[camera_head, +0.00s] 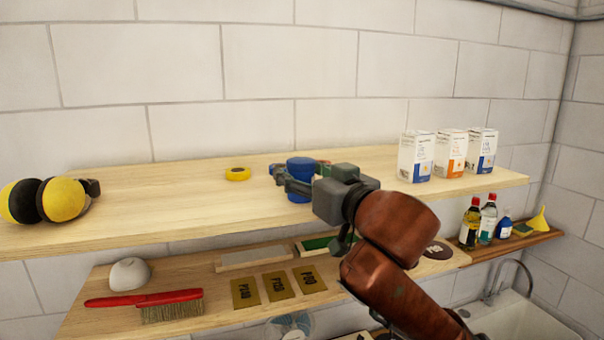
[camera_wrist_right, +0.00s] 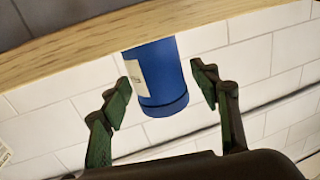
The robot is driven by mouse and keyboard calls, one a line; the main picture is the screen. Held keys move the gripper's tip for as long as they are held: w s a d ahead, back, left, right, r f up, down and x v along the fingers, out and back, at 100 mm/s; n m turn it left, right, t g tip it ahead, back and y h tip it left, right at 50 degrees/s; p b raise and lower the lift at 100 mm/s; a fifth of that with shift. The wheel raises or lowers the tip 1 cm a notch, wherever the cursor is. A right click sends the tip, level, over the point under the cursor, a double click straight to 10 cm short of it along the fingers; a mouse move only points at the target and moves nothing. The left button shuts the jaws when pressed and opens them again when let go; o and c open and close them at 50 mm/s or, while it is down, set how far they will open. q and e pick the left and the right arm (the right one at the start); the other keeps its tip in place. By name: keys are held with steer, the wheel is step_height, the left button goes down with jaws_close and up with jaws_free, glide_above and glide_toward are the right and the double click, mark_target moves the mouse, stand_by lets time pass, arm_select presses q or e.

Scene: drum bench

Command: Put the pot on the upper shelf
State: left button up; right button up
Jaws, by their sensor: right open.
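The blue pot (camera_head: 299,170) with a pale label stands upright on the upper shelf (camera_head: 200,205), near the middle of the board. In the right wrist view the pot (camera_wrist_right: 165,75) shows between the two fingers, with its label toward the left and one end against the wooden board (camera_wrist_right: 95,50). My right gripper (camera_head: 301,175) is open around the pot, with a visible gap on each side in the wrist view. In the head view the gripper and wrist cover part of the pot. My left gripper is out of view.
A yellow tape roll (camera_head: 237,174) lies left of the pot, and yellow ear muffs (camera_head: 45,200) sit at the far left. Three white boxes (camera_head: 452,153) stand at the right. The lower shelf holds a red brush (camera_head: 145,301) and several plates. Shelf space left of the tape is clear.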

steer(key=shift+w+r, duration=0.1)
steer(key=shift+d+r, duration=0.1)
steer(key=shift+d, duration=0.05)
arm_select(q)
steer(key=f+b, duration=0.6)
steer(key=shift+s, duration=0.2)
arm_select(e)
steer(key=v, duration=1.2)
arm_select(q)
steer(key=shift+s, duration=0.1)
